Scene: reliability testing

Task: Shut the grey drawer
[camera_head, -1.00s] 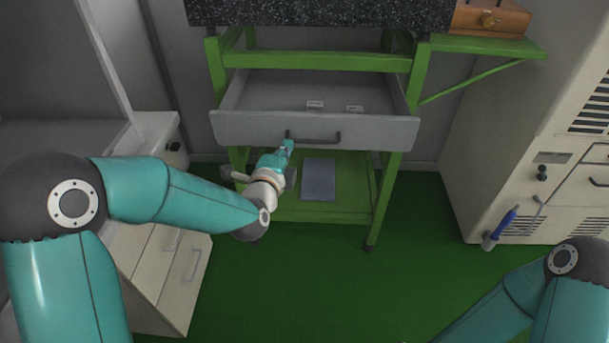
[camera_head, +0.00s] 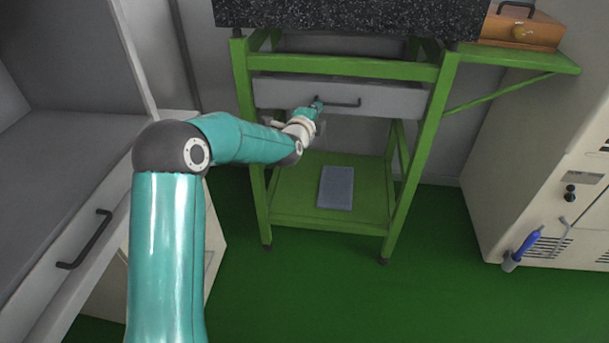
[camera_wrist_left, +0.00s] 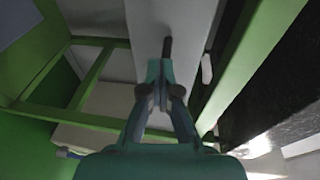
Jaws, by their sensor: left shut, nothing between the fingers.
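The grey drawer (camera_head: 385,97) sits under the top of the green frame in the head view, its front about level with the frame and its inside hidden. Its dark bar handle (camera_head: 340,103) runs across the front. My left gripper (camera_head: 317,104) is at the left end of the handle, shut with nothing between the fingers. In the left wrist view, the shut fingertips (camera_wrist_left: 160,66) are close to the dark handle (camera_wrist_left: 167,48) on the grey drawer front (camera_wrist_left: 140,25); I cannot tell if they touch. My right gripper is out of view.
The green frame (camera_head: 345,66) carries a speckled dark top (camera_head: 340,14). A wooden box (camera_head: 520,28) stands on its right side shelf. A grey panel (camera_head: 336,187) lies on the lower shelf. Pale cabinets stand left and right. The green floor (camera_head: 400,300) in front is clear.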

